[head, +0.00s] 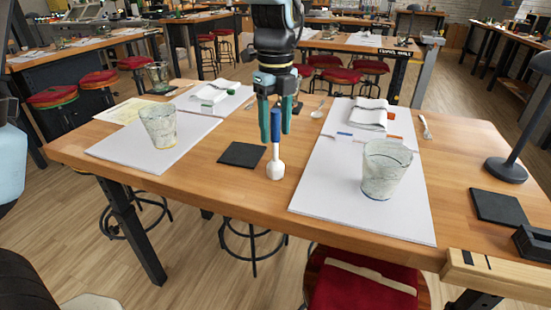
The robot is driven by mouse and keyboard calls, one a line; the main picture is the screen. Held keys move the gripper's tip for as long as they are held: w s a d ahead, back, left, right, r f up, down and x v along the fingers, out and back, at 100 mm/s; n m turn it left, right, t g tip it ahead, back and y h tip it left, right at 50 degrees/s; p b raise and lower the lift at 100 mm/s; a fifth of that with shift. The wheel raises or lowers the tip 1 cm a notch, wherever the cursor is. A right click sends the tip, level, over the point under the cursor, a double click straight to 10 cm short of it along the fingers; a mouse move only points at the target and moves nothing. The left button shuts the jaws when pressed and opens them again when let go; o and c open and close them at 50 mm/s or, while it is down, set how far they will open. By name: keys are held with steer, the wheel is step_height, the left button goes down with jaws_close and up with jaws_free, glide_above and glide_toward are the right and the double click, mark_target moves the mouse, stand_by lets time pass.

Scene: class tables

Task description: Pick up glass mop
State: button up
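The glass mop has a blue handle (276,119), a thin white shaft and a rounded white head (275,170). It is upright near the middle of the wooden table, right of a black square pad. My gripper (276,134) points straight down over the table, with one teal finger on each side of the blue handle. The gaps between fingers and handle look very small, and I cannot tell whether the fingers press on it. I also cannot tell whether the white head touches the table.
A glass (158,125) stands on the left white sheet (130,152), and another glass (384,168) on the right sheet (323,200). The black pad (242,155) lies near the mop. A black lamp base (506,170) is at right. The table front below the mop is clear.

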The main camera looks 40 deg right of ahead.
jaws_close()
stand_by(0.5)
